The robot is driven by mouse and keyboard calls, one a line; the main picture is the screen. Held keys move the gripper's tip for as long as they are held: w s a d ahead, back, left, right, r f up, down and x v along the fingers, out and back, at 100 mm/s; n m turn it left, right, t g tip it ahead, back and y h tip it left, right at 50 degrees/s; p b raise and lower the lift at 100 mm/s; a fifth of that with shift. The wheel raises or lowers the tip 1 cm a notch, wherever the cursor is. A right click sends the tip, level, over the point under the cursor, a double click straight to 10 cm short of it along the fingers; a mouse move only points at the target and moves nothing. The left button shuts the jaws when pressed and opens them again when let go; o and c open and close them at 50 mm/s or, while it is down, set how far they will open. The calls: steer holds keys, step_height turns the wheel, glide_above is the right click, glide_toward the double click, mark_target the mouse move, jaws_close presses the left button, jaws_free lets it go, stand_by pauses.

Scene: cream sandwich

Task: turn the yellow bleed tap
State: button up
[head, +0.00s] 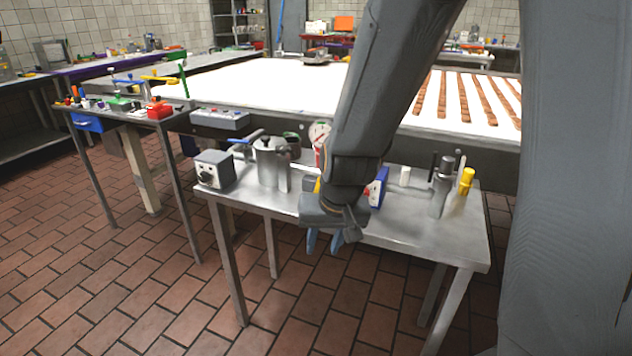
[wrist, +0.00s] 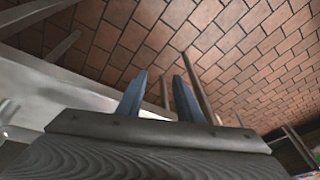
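Several yellow parts show in the head view, and I cannot tell for sure which is the bleed tap. A yellow capped cylinder (head: 467,181) stands at the right end of the small steel table (head: 430,236). A yellow lever (head: 160,78) shows on the left bench. A sliver of yellow shows beside my arm, mostly hidden. My gripper (head: 323,243) hangs at the front edge of the steel table, pointing down, with its blue fingers apart and empty. The wrist view shows the two fingers (wrist: 160,84) spread over brick floor, with no tap between them.
On the steel table stand a grey box with a knob (head: 214,170), a metal pot (head: 271,165), a blue-and-white box (head: 378,187) and a steel cylinder (head: 441,190). A long white-topped table (head: 270,85) lies behind. The tiled floor (head: 130,290) in front is clear.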

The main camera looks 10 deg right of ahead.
mark_target(317, 185)
steer(key=w+m+t+h, duration=0.2)
steer(key=w+t, duration=0.1)
steer(key=w, duration=0.3)
steer(key=w+a+f+m+t+h, duration=0.1)
steer(key=w+m+t+h, duration=0.1)
steer(key=w, duration=0.4)
steer(key=w+m+t+h, duration=0.1)
steer(key=w+m+t, duration=0.1)
steer(key=w, duration=0.5)
steer(key=shift+a+f+t+h+p, duration=0.25)
steer(key=shift+f+t+h+p, duration=0.15)
steer(key=shift+t, duration=0.4)
steer(key=shift+d+r+m+t+h, duration=0.2)
steer(key=shift+m+t+h, duration=0.15)
steer(key=shift+h, duration=0.35)
steer(key=shift+s+d+r+m+t+h, duration=0.15)
steer(key=shift+s+d+m+t+h, duration=0.15)
steer(key=shift+h, duration=0.4)
steer(key=h, duration=0.1)
steer(key=s+r+m+t+h, duration=0.1)
steer(key=shift+s+d+h, duration=0.1)
steer(key=shift+s+h, duration=0.05)
steer(key=shift+h, duration=0.15)
steer(key=shift+d+r, duration=0.15)
steer(key=p+x, duration=0.1)
steer(key=x, duration=0.6)
steer(key=shift+w+d+p, duration=0.1)
steer(key=shift+w+p, duration=0.15)
steer(key=shift+p, duration=0.1)
steer(key=shift+c, duration=0.5)
